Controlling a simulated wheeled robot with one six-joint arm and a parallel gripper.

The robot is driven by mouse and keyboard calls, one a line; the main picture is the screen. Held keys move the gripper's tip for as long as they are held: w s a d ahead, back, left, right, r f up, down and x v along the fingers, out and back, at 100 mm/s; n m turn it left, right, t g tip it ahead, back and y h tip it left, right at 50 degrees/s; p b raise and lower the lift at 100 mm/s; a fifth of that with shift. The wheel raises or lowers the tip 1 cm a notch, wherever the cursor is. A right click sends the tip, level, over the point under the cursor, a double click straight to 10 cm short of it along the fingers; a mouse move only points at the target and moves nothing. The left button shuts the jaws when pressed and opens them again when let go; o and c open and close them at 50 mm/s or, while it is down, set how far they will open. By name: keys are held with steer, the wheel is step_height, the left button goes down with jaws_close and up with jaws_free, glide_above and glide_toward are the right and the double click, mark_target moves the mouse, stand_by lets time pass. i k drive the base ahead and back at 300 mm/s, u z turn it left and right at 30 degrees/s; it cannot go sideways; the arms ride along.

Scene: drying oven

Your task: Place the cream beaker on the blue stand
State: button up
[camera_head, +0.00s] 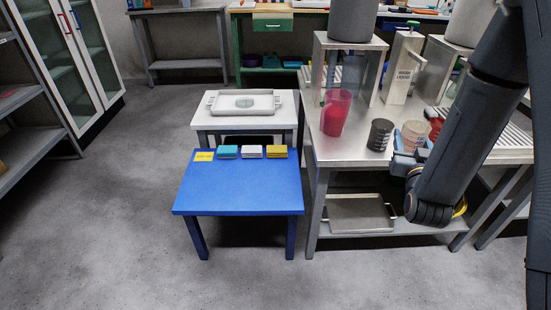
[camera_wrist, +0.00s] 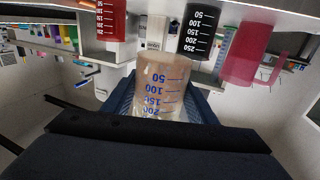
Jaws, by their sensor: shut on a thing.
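The cream beaker (camera_head: 413,133) is at the front right of the steel bench, partly hidden by my gripper in the head view. In the wrist view the cream beaker (camera_wrist: 160,82) sits between the blue fingers, with volume marks on its side. My gripper (camera_head: 410,157) is shut on it; whether its base touches the bench cannot be told. The blue stand (camera_head: 240,190) is a low blue table to the left of the bench. Its front and middle are bare.
On the bench, a black beaker (camera_head: 380,135) and pink pitcher (camera_head: 335,112) stand left of my gripper, and a red beaker (camera_head: 436,120) behind it. Teal, white and yellow blocks (camera_head: 250,152) line the stand's back edge. A white table with a tray (camera_head: 244,102) stands behind.

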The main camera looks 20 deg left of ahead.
mark_target(236, 184)
steer(key=u, duration=3.55)
steer(key=i, duration=1.15)
steer(key=z, duration=1.9)
